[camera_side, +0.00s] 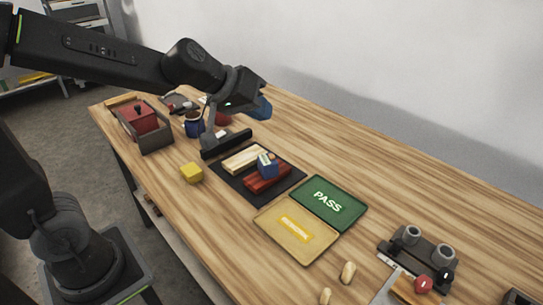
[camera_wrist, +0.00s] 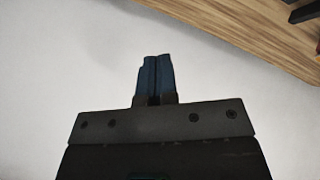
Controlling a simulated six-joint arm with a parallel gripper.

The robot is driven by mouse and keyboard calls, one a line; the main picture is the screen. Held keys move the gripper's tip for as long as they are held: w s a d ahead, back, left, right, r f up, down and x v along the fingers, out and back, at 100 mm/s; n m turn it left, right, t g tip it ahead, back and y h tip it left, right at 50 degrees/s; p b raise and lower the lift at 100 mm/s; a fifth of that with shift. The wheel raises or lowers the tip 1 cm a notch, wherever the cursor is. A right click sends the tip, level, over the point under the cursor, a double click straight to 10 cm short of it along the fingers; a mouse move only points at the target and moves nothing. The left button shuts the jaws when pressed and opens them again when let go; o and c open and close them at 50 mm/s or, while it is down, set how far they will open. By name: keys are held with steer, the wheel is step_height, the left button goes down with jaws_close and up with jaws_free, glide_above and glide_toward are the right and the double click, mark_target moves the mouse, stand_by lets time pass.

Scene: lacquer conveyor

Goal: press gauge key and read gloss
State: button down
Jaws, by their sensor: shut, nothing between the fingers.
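A small blue box with a pale face (camera_side: 267,165), which looks like the gloss gauge, sits on a red-brown lacquered piece (camera_side: 268,180) on a dark mat (camera_side: 228,190). Its key and reading are too small to make out. A cream piece (camera_side: 243,158) lies beside it on the mat. My gripper (camera_side: 263,107) is above and behind the mat, apart from everything, with its blue fingers turned toward the wall. In the wrist view my gripper (camera_wrist: 155,75) is shut and empty. The gauge is not in the wrist view.
A green PASS tray (camera_side: 343,211) and a yellow tray (camera_side: 272,245) lie right of the mat. A grey box with a red block (camera_side: 155,138) and a dark blue mug (camera_side: 194,126) stand farther left. A dark fixture (camera_side: 395,255) is at right.

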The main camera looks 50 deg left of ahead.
steer(key=w+a+f+n+y, duration=0.2)
steer(key=w+a+f+n, duration=0.1)
steer(key=w, duration=0.3)
steer(key=n+y, duration=0.3)
steer(key=n, duration=0.1)
glide_above(270, 155)
step_height(270, 155, down, 6)
steer(key=shift+s+r, duration=0.1)
steer(key=shift+f, duration=4.4)
steer(key=shift+f, duration=0.15)
steer(key=shift+f, duration=0.25)
steer(key=shift+f, duration=0.4)
steer(key=shift+r, duration=0.1)
steer(key=shift+d+r, duration=0.1)
steer(key=shift+r, duration=0.6)
